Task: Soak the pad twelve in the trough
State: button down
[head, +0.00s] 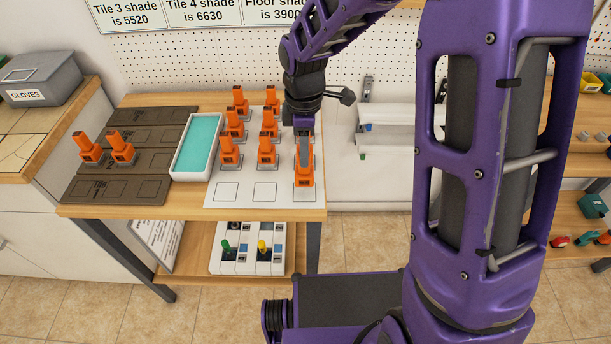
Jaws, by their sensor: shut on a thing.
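The white trough (175,165) with teal liquid stands mid-table, between the dark boards and a white sheet (245,203). My gripper (304,158) points down over the sheet's right column, shut on the top of an orange pad (304,178). This pad is upright at the sheet's front right; its number is not readable, and I cannot tell whether its base touches the sheet. Several other orange pads, such as this one (267,152), stand upright on the sheet to the left and behind. My gripper and arm hide part of the right column.
Two orange pads (88,149) (122,149) stand on the dark boards (120,190) at left. Two outlined front cells on the sheet are bare. A grey glove box (38,78) sits on the left counter. A lower shelf holds a white switch unit (230,266).

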jog(key=shift+r+p, duration=0.75)
jog(key=shift+r, duration=1.2)
